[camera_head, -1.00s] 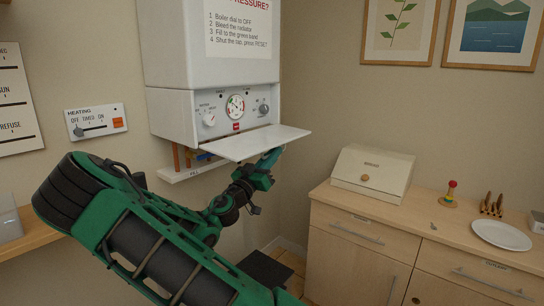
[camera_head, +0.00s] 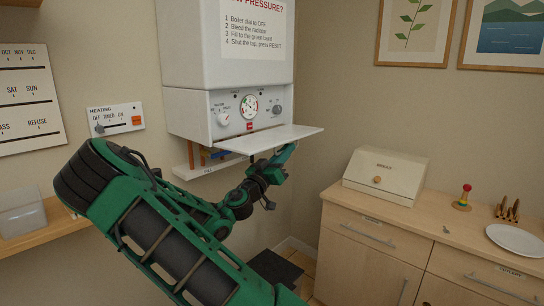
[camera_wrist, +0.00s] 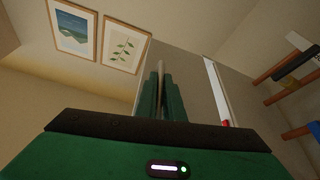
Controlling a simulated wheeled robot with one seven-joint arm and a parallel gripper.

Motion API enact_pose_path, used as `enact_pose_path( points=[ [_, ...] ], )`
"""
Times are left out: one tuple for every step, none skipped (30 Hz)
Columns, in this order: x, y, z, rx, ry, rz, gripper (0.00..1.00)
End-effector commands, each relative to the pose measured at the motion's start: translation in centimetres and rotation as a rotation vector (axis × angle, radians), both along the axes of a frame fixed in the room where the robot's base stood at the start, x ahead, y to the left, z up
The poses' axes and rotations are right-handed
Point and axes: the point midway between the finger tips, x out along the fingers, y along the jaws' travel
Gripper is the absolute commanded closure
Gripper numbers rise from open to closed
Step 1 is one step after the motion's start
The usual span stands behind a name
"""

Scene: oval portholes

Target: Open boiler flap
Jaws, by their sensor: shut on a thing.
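The white boiler (camera_head: 230,50) hangs on the wall near the top middle of the head view. Its flap (camera_head: 270,138) is folded down and stands out roughly level below the control panel (camera_head: 240,110). The panel's dials and round gauge are uncovered. My gripper (camera_head: 284,156) is at the flap's right front edge, from below. In the wrist view its two green fingers (camera_wrist: 162,98) are close together, shut on the thin edge of the flap (camera_wrist: 160,78). The exact contact is partly hidden by the fingers.
Pipes and a white ledge (camera_head: 205,168) sit below the boiler. A heating control (camera_head: 116,118) is on the wall at left. A wooden cabinet with a bread box (camera_head: 384,174), a plate (camera_head: 516,240) and small items stands at right.

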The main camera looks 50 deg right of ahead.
Motion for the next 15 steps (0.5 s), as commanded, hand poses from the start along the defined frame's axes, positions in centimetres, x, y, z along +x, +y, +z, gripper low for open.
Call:
enact_pose_path(
  points=[
    [0.0, -0.5, 0.6, -0.005, 0.009, 0.003, 1.0],
    [-0.1, -0.6, 0.9, -0.005, 0.012, 0.003, 1.0],
    [-0.1, -0.6, 1.2, -0.006, 0.012, 0.005, 1.0],
    [-0.1, -0.6, 1.3, -0.006, 0.012, 0.005, 1.0],
    [-0.1, -0.6, 1.4, -0.006, 0.013, 0.005, 1.0],
    [-0.2, -0.6, 1.5, -0.006, 0.014, 0.005, 1.0],
    [-0.2, -0.6, 1.6, -0.006, 0.014, 0.005, 1.0],
    [-0.2, -0.6, 1.6, -0.006, 0.015, 0.004, 1.0],
    [-0.2, -0.6, 1.6, -0.006, 0.015, 0.005, 1.0],
    [-0.2, -0.6, 1.6, -0.006, 0.015, 0.005, 1.0],
    [-0.2, -0.6, 1.6, -0.006, 0.015, 0.005, 1.0],
    [-0.2, -0.6, 1.6, -0.006, 0.015, 0.005, 1.0],
    [-0.2, -0.6, 1.6, -0.006, 0.015, 0.005, 1.0],
    [-0.1, -0.6, 1.6, -0.006, 0.015, 0.005, 1.0],
    [-0.1, -0.6, 1.6, -0.006, 0.015, 0.005, 1.0]
  ],
)
